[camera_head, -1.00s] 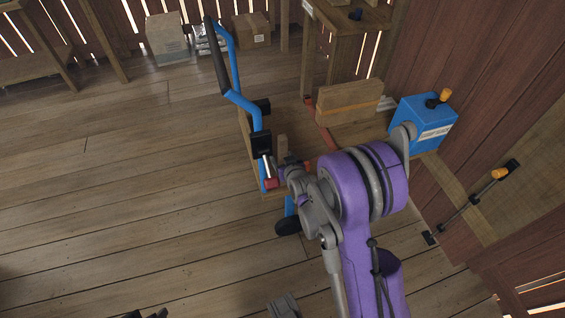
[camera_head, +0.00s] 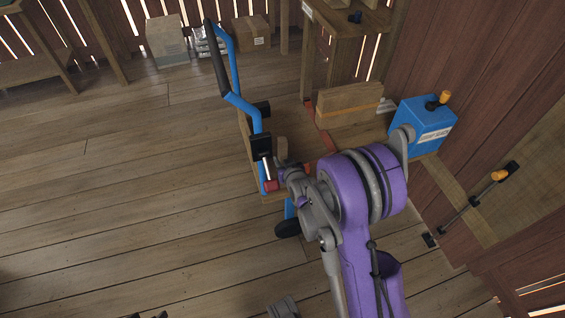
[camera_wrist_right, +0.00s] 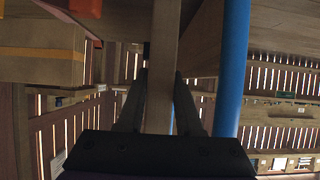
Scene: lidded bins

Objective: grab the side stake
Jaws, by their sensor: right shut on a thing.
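The side stake is a short wooden post (camera_head: 282,149) at the near left side of a blue-framed cart (camera_head: 235,98). In the right wrist view, the stake (camera_wrist_right: 162,60) runs upright between my two dark fingers. My right gripper (camera_wrist_right: 160,100) is shut on it. In the head view, my right gripper (camera_head: 284,170) is at the stake's lower part, and my purple wrist partly hides the contact. Small dark tips (camera_head: 150,314) at the bottom edge may be my left gripper, but too little shows to tell its opening.
A wooden box (camera_head: 349,97) sits on the cart bed. A blue box (camera_head: 422,122) stands on the right by the wall. In the wrist view, a blue tube (camera_wrist_right: 232,70) rises close right of the stake. The floor at left is clear.

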